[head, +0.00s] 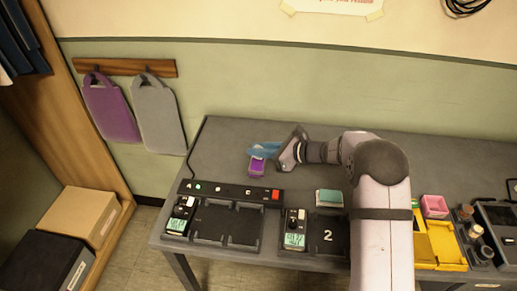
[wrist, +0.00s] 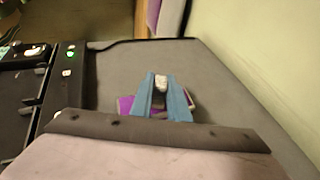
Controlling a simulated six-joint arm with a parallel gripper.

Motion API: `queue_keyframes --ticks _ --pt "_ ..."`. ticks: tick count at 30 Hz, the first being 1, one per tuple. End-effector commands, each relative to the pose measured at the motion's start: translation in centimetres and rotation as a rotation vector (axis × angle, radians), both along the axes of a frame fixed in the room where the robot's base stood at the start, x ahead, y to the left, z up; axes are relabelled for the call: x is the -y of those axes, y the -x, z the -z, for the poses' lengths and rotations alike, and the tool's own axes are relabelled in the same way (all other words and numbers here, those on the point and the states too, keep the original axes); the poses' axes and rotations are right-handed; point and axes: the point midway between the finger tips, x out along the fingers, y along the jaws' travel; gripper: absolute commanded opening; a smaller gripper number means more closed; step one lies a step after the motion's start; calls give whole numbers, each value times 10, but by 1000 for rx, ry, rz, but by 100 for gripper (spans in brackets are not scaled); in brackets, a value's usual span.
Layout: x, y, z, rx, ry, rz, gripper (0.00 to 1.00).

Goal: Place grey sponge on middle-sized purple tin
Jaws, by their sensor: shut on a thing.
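My gripper (head: 262,151) has blue fingers and reaches over the back left of the table. It is shut on a small pale grey thing, which looks like the grey sponge (wrist: 161,83), between the fingertips in the wrist view. A purple tin (head: 256,168) stands on the table right at the fingertips in the head view. In the wrist view the purple tin (wrist: 125,103) shows behind and beside the fingers, partly hidden by them. I cannot tell whether the sponge touches the tin. No other purple tin is clear to me, so its size rank is unclear.
A black panel (head: 232,190) with a red button and dark trays lies in front of the tin. A green block (head: 329,197) sits by the tray marked 2. A pink container (head: 434,206) and yellow box (head: 440,245) stand at right.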

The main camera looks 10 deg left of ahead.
Motion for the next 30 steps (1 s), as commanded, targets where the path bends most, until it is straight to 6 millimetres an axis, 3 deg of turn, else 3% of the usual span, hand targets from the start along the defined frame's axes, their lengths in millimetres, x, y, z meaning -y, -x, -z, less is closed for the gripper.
queue_keyframes --ticks 9,10,12,25,30 --pt "0 0 4 0 0 0 0" --pt "0 0 4 0 0 0 17" --pt "0 0 3 0 0 0 34" --pt "0 0 -2 0 0 0 34" --pt "17 5 -7 1 -1 4 34"
